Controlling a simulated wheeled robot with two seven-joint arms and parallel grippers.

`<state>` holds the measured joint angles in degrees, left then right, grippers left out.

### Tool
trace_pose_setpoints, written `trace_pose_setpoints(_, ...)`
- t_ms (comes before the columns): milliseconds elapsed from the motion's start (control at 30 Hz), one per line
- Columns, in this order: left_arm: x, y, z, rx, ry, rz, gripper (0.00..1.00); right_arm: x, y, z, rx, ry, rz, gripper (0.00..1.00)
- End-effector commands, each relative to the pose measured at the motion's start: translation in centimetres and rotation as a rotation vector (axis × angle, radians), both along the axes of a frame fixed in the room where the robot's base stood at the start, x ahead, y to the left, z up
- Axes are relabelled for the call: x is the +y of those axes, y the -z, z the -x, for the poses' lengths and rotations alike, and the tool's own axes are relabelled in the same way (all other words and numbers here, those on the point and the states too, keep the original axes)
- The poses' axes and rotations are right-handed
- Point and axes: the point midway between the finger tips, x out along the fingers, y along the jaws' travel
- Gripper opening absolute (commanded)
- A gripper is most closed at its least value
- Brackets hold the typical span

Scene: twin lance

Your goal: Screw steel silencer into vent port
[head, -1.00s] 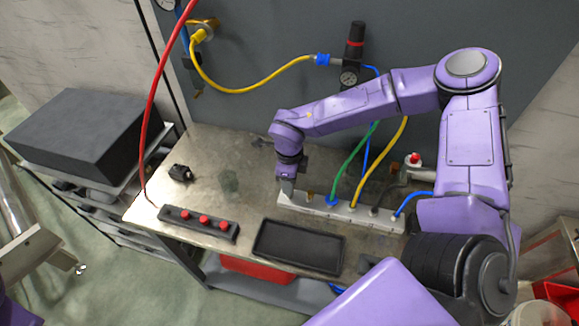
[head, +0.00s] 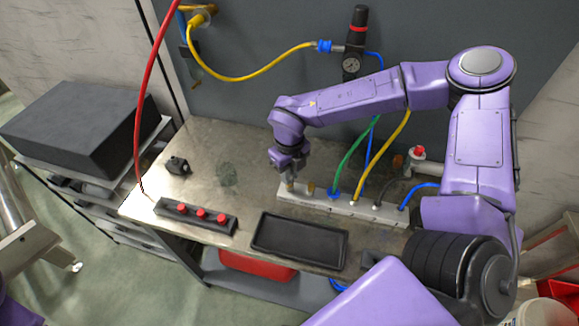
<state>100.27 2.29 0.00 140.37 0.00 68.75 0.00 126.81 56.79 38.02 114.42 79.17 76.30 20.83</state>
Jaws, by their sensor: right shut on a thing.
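The pale valve manifold (head: 365,211) lies along the bench's right part, with a row of ports on top. My right gripper (head: 290,183) points down over the manifold's left end. It is shut on a small part, taken to be the steel silencer, which is mostly hidden by the fingers. I cannot tell whether the part is seated in the vent port, which is also hidden there. A small brass fitting (head: 311,188) stands on the manifold just right of the gripper. My left gripper is out of view.
Green (head: 350,160), yellow (head: 384,150) and blue (head: 420,189) hoses rise from the manifold. A black tray (head: 299,260) and a dark strip with red knobs (head: 168,208) lie at the bench's front. A small black part (head: 177,165) sits at the left.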

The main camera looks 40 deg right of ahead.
Motion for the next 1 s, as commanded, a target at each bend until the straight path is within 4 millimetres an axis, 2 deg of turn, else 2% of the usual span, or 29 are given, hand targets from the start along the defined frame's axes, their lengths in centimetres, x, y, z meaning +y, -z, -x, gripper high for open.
trace_pose_setpoints(33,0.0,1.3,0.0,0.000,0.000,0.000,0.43,0.0,0.6,-0.2,-0.006,0.109,-0.001,0.00)
trace_pose_setpoints(267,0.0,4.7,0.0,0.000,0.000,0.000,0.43,0.0,0.8,-0.2,-0.008,0.677,-0.003,0.00)
trace_pose_setpoints(500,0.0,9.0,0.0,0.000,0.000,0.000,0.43,0.0,0.9,-0.2,-0.008,1.258,-0.006,0.00)
trace_pose_setpoints(633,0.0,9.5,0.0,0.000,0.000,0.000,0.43,0.0,0.3,-0.2,-0.007,1.403,-0.002,0.00)
trace_pose_setpoints(833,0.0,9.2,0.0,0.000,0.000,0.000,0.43,0.0,0.0,-0.2,-0.005,1.414,-0.001,0.00)
trace_pose_setpoints(867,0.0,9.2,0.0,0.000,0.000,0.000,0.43,0.0,0.0,-0.2,-0.005,1.414,-0.001,0.28)
trace_pose_setpoints(900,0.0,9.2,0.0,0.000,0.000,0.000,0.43,-0.1,0.0,-0.1,-0.005,1.413,-0.001,0.39)
trace_pose_setpoints(1000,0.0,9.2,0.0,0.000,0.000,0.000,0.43,-0.1,0.0,-0.1,-0.004,1.412,0.000,0.39)
